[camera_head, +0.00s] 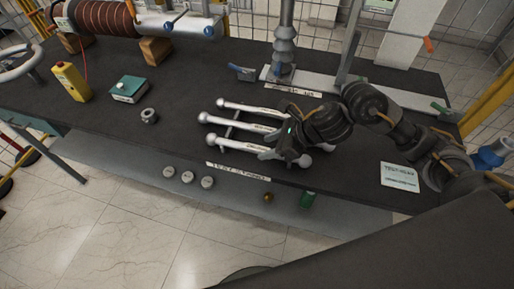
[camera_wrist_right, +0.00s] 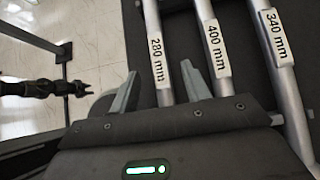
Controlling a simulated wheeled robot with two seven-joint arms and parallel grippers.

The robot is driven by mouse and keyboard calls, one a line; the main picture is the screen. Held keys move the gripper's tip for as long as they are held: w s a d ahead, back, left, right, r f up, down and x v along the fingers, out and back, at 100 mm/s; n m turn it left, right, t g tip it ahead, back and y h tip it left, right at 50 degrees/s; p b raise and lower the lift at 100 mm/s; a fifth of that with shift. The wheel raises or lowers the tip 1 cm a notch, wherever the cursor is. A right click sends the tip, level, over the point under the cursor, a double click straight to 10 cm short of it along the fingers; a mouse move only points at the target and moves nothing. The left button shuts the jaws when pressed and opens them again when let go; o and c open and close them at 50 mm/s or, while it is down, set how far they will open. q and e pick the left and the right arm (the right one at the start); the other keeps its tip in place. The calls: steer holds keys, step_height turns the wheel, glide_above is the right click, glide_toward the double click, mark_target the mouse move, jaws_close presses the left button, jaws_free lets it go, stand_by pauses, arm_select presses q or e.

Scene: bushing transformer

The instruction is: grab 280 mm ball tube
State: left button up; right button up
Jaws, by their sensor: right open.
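Three pale ball tubes lie side by side on a rack on the dark table. The 280 mm ball tube (camera_head: 222,144) is the front one in the head view. In the right wrist view its label reads 280 mm (camera_wrist_right: 156,58), with the 400 mm tube (camera_wrist_right: 212,45) and 340 mm tube (camera_wrist_right: 278,45) to its right. My right gripper (camera_head: 270,150) is open over the tubes' right part. In the wrist view its fingers (camera_wrist_right: 162,88) lie either side of the 280 mm tube. Whether they touch it is unclear. My left gripper is not in the head view.
A hex nut (camera_head: 149,116), green box (camera_head: 129,89) and yellow device (camera_head: 71,82) stand left. A metal stand (camera_head: 284,70) is behind. A dark jointed shape (camera_wrist_right: 40,88) is unidentified.

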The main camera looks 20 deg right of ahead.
mark_target(261, 148)
steer(key=x, duration=0.3)
steer(key=shift+w+a+f, duration=0.15)
steer(key=shift+f, duration=0.05)
jaws_close()
